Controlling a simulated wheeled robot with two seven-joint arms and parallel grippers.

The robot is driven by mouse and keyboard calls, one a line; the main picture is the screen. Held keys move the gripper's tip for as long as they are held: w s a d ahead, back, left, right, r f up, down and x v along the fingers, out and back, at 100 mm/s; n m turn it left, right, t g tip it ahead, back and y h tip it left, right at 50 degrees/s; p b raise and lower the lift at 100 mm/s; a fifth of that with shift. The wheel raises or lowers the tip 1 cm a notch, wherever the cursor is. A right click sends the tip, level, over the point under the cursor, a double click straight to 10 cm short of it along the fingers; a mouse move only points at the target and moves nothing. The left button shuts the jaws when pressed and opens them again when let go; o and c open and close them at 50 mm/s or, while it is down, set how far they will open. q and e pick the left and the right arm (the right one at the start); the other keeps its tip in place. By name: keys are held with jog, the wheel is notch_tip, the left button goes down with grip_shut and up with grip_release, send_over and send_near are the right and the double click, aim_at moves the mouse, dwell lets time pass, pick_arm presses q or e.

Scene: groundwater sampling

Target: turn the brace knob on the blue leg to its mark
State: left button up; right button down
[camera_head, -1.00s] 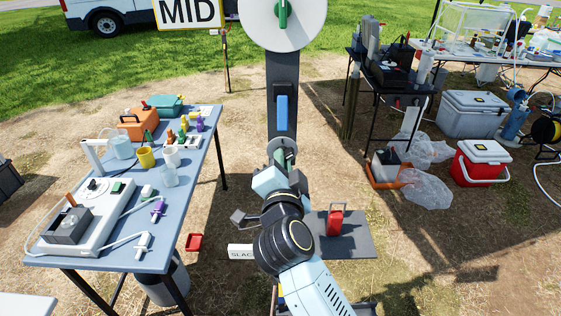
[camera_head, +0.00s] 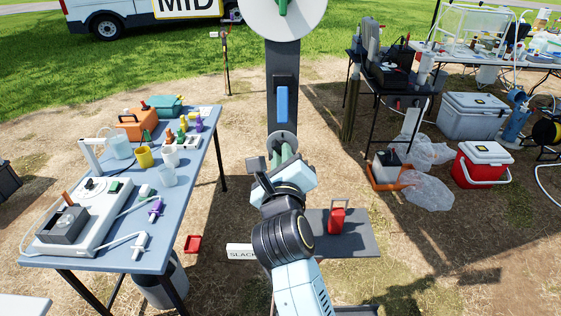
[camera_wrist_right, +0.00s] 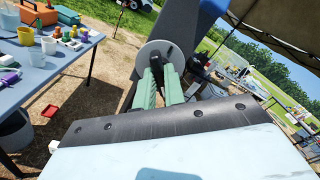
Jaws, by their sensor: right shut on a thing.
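A dark post (camera_head: 283,62) with a blue bar (camera_head: 281,104) on its face stands in front of me. Below the bar is a small grey disc (camera_head: 283,137), also seen in the right wrist view (camera_wrist_right: 152,55). My right gripper (camera_head: 284,153) reaches up to this disc, and its green fingers (camera_wrist_right: 159,72) are shut on the knob at the disc's middle. The fingers hide most of the knob, and I cannot make out its mark. A larger white disc with a green handle (camera_head: 282,7) sits higher on the post. My left gripper is not in view.
A blue-grey table (camera_head: 190,210) with cups and instruments stands to the left. A dark plate (camera_head: 358,240) with a red object (camera_head: 338,217) lies at the post's foot. A black table, a grey cooler (camera_head: 482,117) and a red cooler (camera_head: 482,165) stand right.

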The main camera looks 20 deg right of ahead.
jog(key=shift+m, duration=0.7)
jog(key=m+b, duration=0.3)
jog(key=m, duration=0.4)
jog(key=c, duration=1.4)
grip_release()
jog(key=shift+d+r, duration=0.1)
